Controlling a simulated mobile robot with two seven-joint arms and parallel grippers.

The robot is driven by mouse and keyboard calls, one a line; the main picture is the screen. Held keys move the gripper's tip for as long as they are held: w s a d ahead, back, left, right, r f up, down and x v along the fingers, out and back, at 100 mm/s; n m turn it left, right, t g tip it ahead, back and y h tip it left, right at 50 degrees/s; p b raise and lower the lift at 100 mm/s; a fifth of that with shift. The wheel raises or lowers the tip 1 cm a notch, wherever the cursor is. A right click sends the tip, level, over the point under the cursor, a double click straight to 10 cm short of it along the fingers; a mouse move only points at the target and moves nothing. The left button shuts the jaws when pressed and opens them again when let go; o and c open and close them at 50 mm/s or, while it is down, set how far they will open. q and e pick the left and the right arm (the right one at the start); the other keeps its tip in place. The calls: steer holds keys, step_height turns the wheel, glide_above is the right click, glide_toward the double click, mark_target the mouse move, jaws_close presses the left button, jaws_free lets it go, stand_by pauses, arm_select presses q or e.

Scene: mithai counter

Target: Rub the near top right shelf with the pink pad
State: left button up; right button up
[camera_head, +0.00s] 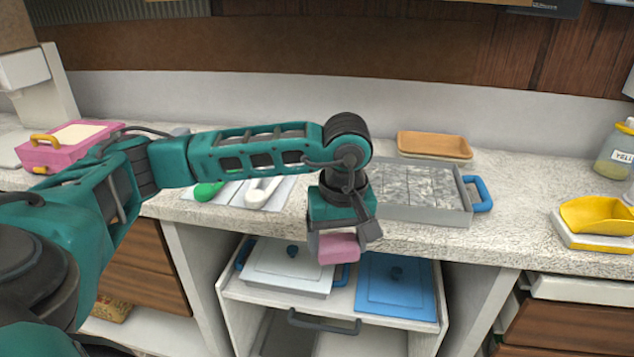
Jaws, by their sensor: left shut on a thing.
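My left gripper (342,238) points down in front of the counter's front edge and is shut on the pink pad (338,249). The pad appears above the open cabinet section, apart from what lies below it. In that section, a white upper shelf (270,291) bears a white lidded container (288,268) on the left and a blue lidded container (396,287) on the right. The pad and gripper hide part of the gap between the two containers. I cannot tell for sure which surface is the near top right shelf. My right gripper is not in view.
On the speckled counter (500,232) stand a grey tray with blue handle (428,213), an orange tray (434,145), a yellow scoop (598,215), a labelled jar (615,152) and a pink box (62,154).

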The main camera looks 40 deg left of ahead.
arm_select(q)
steer(key=s+d+f+m, duration=0.1)
steer(key=d+f+m, duration=0.1)
steer(key=d+m, duration=0.1)
steer(key=s+d+f+m, duration=0.2)
steer(key=d+m, duration=0.1)
steer(key=s+d+f+m+h, duration=0.1)
steer(key=d+f+m, duration=0.1)
steer(key=d+m, duration=0.1)
steer(key=shift+s+d+f+m, duration=0.2)
steer(key=shift+f+m, duration=0.2)
steer(key=shift+m, duration=0.1)
steer(key=shift+c, duration=0.7)
steer(key=shift+a, duration=0.1)
